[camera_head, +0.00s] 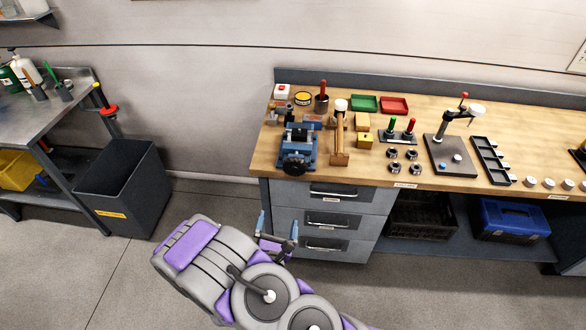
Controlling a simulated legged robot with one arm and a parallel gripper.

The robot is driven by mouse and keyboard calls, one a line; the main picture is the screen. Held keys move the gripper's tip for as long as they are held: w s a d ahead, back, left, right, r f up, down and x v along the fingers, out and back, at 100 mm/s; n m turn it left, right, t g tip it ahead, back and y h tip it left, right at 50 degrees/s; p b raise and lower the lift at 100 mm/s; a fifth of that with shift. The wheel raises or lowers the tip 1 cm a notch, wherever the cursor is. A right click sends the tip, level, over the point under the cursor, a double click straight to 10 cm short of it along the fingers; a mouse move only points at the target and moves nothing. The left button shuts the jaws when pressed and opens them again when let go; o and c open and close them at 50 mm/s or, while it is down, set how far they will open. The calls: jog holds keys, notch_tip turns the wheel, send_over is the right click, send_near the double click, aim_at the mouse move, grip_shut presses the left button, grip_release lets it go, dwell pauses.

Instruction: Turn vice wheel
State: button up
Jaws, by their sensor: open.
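The blue vice (299,140) stands at the front left of the wooden workbench. Its dark round wheel (294,165) faces the front edge of the bench. My gripper (279,222) is open and empty. In the picture it is below the wheel, in front of the drawers and apart from the vice. Part of my arm covers the floor in front of the bench.
A wooden-handled mallet (340,140) stands just right of the vice. Grey drawers (330,218) lie under the bench. A dark bin (122,190) stands on the floor at left. A blue toolbox (513,219) is on the lower shelf. Floor between bin and drawers is clear.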

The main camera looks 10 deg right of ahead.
jog(key=p+v, duration=0.2)
jog(key=v, duration=1.3)
jog(key=shift+s+p, duration=0.3)
jog(key=shift+p, duration=0.1)
jog(key=shift+w, duration=0.1)
